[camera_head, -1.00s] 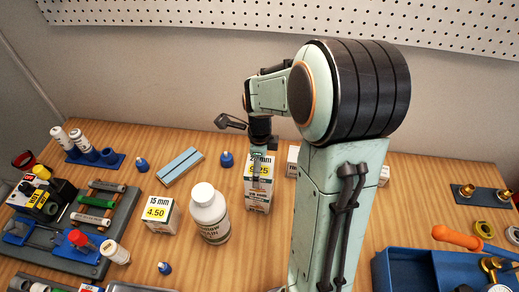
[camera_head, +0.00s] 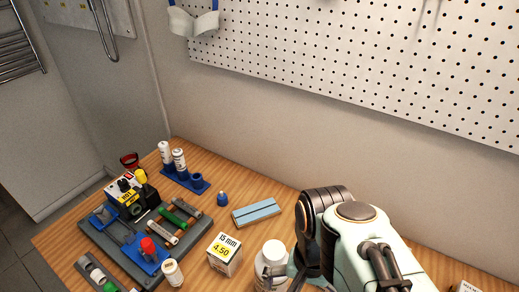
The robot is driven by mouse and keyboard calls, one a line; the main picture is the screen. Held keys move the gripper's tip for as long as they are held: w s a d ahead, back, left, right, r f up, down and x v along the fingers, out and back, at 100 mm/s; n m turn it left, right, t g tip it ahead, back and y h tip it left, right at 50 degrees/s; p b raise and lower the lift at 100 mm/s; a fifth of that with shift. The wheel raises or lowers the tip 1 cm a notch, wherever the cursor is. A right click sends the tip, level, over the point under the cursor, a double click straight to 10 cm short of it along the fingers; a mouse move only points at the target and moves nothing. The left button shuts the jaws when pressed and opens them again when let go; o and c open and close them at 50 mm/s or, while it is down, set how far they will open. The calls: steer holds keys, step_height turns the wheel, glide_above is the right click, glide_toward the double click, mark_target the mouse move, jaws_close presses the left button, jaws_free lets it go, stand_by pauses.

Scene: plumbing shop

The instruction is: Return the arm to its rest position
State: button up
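My mint-green arm is folded at the lower right of the head view. Part of my gripper (camera_head: 268,271) shows as a dark finger at the bottom edge, in front of a white bottle (camera_head: 274,250). The rest of the gripper is cut off by the frame or hidden by the arm, so its opening and any contact with the bottle cannot be told.
A white 15 mm box (camera_head: 225,254) stands left of the bottle. A light-blue block (camera_head: 256,212) and a blue-capped item (camera_head: 222,199) lie behind. A grey tool tray (camera_head: 196,226) and a blue rack (camera_head: 198,181) stand further left. Pegboard wall behind.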

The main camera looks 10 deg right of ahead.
steer(key=s+a+n, duration=0.1)
steer(key=n, duration=0.1)
steer(key=s+f+n, duration=0.1)
steer(key=s+n, duration=0.1)
steer(key=s+a+n, duration=0.1)
steer(key=n, duration=0.2)
steer(key=shift+s+a+f+y, duration=0.2)
steer(key=shift+s+a+y, duration=0.1)
steer(key=shift+a, duration=0.05)
